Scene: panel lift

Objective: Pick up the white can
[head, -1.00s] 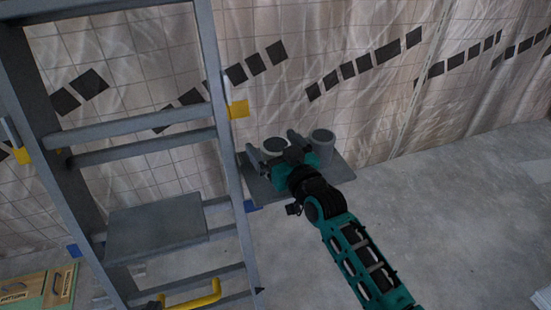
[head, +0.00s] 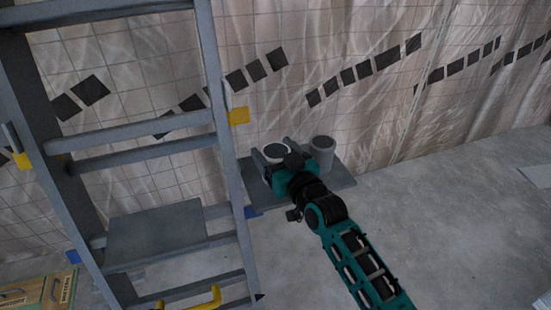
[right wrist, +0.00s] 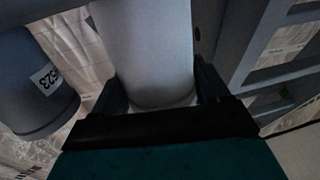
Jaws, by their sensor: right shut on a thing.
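The gripper's body hides the can's lower part in the head view. In the right wrist view the can (right wrist: 145,45) fills the space between both fingers of the right gripper (right wrist: 157,88), which is shut on it. I cannot tell whether the can's base touches the platform. My left gripper is not in view.
A grey can (head: 322,155) stands close to the right on the platform; its label shows in the right wrist view (right wrist: 35,85). A grey stepladder (head: 222,130) rises close on the left. A tiled, sheeted wall (head: 350,110) is behind.

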